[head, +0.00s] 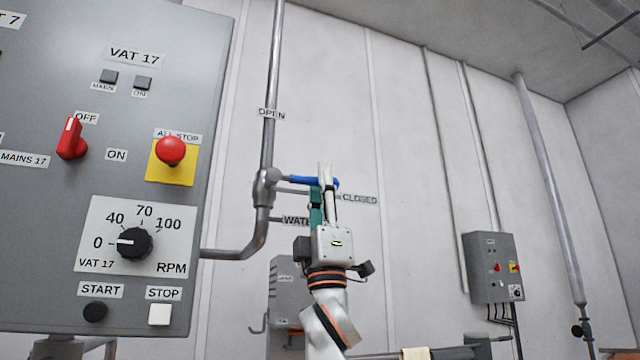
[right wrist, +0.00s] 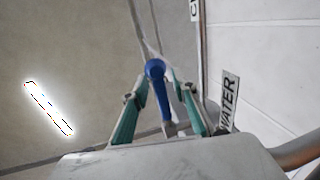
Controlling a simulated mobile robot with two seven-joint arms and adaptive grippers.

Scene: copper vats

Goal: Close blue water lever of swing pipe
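The blue water lever (head: 302,181) sits on the grey swing pipe (head: 263,190) and points to the right, nearly level, toward the CLOSED label (head: 360,199). My right gripper (head: 326,180) reaches up from below at the lever's outer end and hides part of it. In the right wrist view the blue lever (right wrist: 158,80) stands between the two teal-padded fingers of the right gripper (right wrist: 160,85). Gaps show between the lever and the fingers, so the gripper looks open around it. My left gripper is not in view.
The OPEN label (head: 271,114) is on the upright pipe above the lever. A grey control panel (head: 120,200) with knobs and buttons fills the left. The WATER label (head: 296,220) is partly hidden behind my arm. A smaller control box (head: 491,267) hangs on the wall at right.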

